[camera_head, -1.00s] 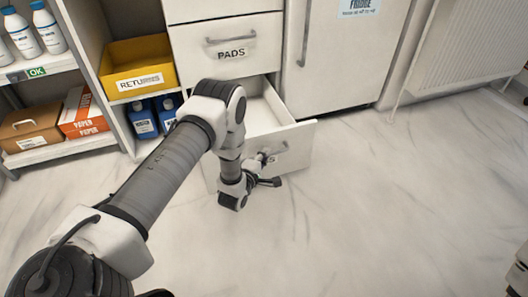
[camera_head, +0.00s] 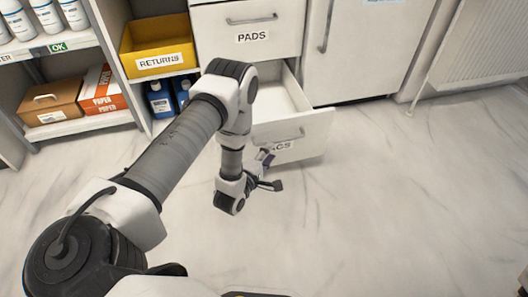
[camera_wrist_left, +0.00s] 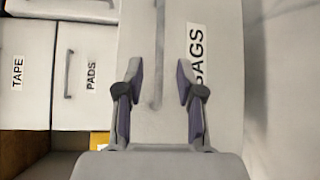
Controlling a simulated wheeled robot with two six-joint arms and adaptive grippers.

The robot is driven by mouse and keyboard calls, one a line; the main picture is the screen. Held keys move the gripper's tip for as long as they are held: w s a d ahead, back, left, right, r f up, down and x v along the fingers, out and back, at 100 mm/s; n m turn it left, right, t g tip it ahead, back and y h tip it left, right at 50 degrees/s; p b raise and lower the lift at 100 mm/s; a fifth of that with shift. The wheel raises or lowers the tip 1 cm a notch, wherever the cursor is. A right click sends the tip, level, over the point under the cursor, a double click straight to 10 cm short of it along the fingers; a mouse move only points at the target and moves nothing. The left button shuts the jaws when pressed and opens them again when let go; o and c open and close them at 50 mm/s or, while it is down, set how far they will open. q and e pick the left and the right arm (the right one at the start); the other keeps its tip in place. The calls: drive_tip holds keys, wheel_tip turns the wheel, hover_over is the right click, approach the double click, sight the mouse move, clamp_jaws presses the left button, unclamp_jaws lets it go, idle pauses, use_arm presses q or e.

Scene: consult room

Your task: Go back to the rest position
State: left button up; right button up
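My left gripper (camera_head: 268,172) is low in front of the pulled-out white drawer (camera_head: 313,139) in the head view. In the left wrist view its two fingers (camera_wrist_left: 160,75) are spread with nothing between their pads. The drawer front labelled BAGS (camera_wrist_left: 222,100) fills the middle of that view, and its handle (camera_wrist_left: 158,50) shows beyond the fingertips, apart from them. In the head view the gripper covers part of the BAGS label. My right gripper is in neither view.
A shut PADS drawer (camera_head: 280,38) is above the open one. A shelf on the left holds a yellow RETURNS bin (camera_head: 135,35), bottles and boxes (camera_head: 50,100). A white fridge (camera_head: 370,60) stands right of the drawers. The marble floor (camera_head: 400,200) in front is clear.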

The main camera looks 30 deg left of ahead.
use_arm(q)
drive_tip(key=shift+s+d+r, duration=0.1)
drive_tip(key=shift+s+r, duration=0.05)
drive_tip(key=shift+s, duration=0.8)
drive_tip(key=shift+s+d+r, duration=0.1)
drive_tip(key=shift+s+r, duration=0.05)
drive_tip(key=shift+s, duration=0.8)
